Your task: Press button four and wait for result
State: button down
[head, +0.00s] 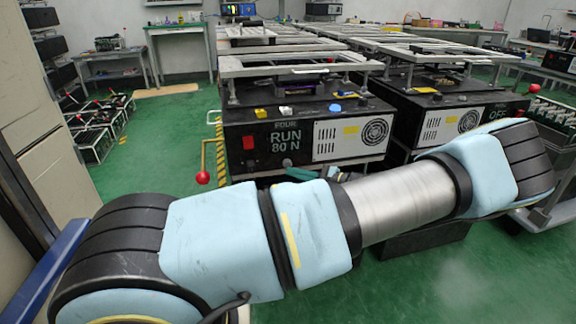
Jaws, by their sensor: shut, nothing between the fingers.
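A black machine front (300,155) stands beyond my arm, marked "FOUR", "RUN" and "80 N". I cannot tell which of these is button four. My pale blue arm crosses the foreground and hides the machine's lower part. My gripper does not show clearly. A small teal part just above the arm is too covered to identify.
A red ball lever (203,178) on a yellow bent bar stands left of machine four. A second black machine (465,120), marked "OFF", is to the right. Boxes with red-knobbed levers (95,135) line the left. Green floor is open between them.

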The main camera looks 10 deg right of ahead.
jog(key=shift+s, duration=0.15)
jog(key=shift+s+d+r+p, duration=0.15)
jog(key=shift+s+p, duration=0.3)
jog(key=shift+s, duration=0.45)
jog(key=shift+s+d+f+p, duration=0.15)
jog(key=shift+s+p, duration=0.25)
jog(key=shift+s, duration=1.05)
